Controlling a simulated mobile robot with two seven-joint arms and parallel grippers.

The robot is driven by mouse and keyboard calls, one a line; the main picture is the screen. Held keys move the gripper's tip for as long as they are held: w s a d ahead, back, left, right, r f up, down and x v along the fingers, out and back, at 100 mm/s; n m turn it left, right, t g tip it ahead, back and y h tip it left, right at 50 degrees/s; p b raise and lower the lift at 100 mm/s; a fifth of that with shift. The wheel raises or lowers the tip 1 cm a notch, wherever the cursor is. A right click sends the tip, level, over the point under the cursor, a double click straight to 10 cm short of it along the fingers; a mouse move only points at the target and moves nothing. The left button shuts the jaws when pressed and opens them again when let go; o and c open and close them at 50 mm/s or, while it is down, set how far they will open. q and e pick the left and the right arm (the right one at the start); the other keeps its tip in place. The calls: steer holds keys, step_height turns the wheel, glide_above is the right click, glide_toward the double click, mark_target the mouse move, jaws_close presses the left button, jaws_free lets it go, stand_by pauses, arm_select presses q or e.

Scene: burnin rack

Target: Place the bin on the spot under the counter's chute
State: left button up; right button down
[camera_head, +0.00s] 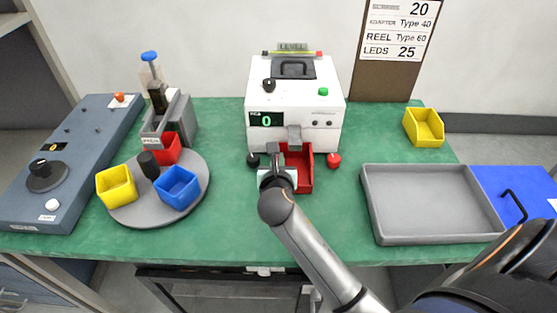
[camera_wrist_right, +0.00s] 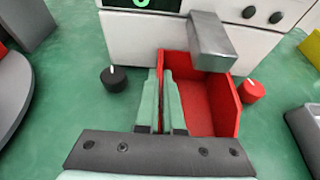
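The red bin (camera_head: 304,168) stands on the green table in front of the white counter (camera_head: 296,105), below its grey chute (camera_head: 294,137). In the right wrist view the bin (camera_wrist_right: 212,108) has its back end under the chute (camera_wrist_right: 212,42) and looks empty. My right gripper (camera_head: 277,172) is at the bin's left wall. Its pale green fingers (camera_wrist_right: 160,95) are close together, with the left wall seemingly between them. The gripper hides part of that wall. My left gripper is in neither view.
A black knob (camera_wrist_right: 114,78) and a red knob (camera_wrist_right: 251,91) flank the bin. On the left is a round grey turntable (camera_head: 134,215) with yellow, blue and red bins. A grey tray (camera_head: 430,205) and yellow bin (camera_head: 423,128) are at right.

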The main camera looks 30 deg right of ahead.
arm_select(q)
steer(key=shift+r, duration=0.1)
arm_select(e)
steer(key=c, duration=1.1)
jaws_free()
steer(key=shift+f, duration=0.15)
steer(key=shift+o, duration=0.2)
